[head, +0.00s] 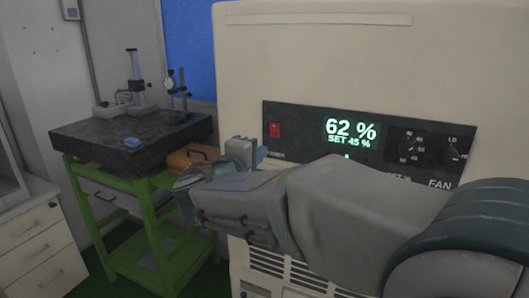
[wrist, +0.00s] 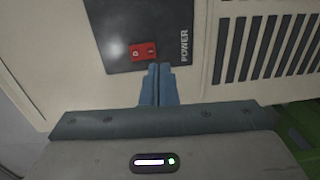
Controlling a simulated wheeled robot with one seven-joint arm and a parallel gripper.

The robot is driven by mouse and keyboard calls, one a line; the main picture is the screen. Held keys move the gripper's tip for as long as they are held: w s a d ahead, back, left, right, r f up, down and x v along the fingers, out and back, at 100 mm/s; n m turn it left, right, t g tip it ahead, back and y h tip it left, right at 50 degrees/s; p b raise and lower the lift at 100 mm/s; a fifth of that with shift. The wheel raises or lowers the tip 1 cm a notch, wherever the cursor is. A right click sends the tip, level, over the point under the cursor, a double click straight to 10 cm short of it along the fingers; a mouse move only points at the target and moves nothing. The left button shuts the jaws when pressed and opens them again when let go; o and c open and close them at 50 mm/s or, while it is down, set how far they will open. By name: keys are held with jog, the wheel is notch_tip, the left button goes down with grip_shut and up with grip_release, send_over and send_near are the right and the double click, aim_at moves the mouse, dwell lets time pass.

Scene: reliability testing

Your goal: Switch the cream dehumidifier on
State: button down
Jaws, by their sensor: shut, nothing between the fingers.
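The cream dehumidifier (head: 370,60) stands in front of me with a black control panel (head: 300,115). A red rocker switch (head: 275,130) sits at the panel's left end; it also shows in the wrist view (wrist: 143,51), beside the word POWER. The display (head: 350,131) is lit and reads 62 % and SET 45 %. My gripper (head: 261,155) is shut and empty, just below the switch in the head view. In the wrist view its blue fingertips (wrist: 160,68) are together near the switch, a little to its lower right. I cannot tell whether they touch the panel.
Two knobs (head: 411,145) are at the panel's right, partly behind my arm. Vent slats (wrist: 265,45) lie beside the panel in the wrist view. At left a green-framed stand (head: 150,220) carries a dark slab (head: 120,150) with measuring stands. White drawers (head: 40,245) are at far left.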

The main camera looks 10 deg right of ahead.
jog(key=b+v, duration=0.1)
jog(key=v, duration=0.5)
jog(key=shift+s+a+f, duration=0.15)
jog(key=shift+a+f, duration=0.3)
jog(key=shift+f, duration=0.2)
jog(key=s+d+f+m+g+y, duration=0.1)
jog(key=s+d+f+m+g, duration=0.1)
jog(key=s+d+f+g, duration=0.25)
jog(key=s+d+f+m+g+y, duration=0.1)
jog(key=s+d+f+m+g, duration=0.15)
jog(key=d+f, duration=0.4)
jog(key=s+a+f+m+g+y, duration=0.3)
jog(key=s+f+m+y, duration=0.3)
jog(key=s+f+y, duration=0.2)
notch_tip(320, 180, down, 3)
jog(key=shift+s+r+g, duration=0.1)
jog(key=shift+s+g, duration=0.4)
jog(key=shift+s, duration=0.6)
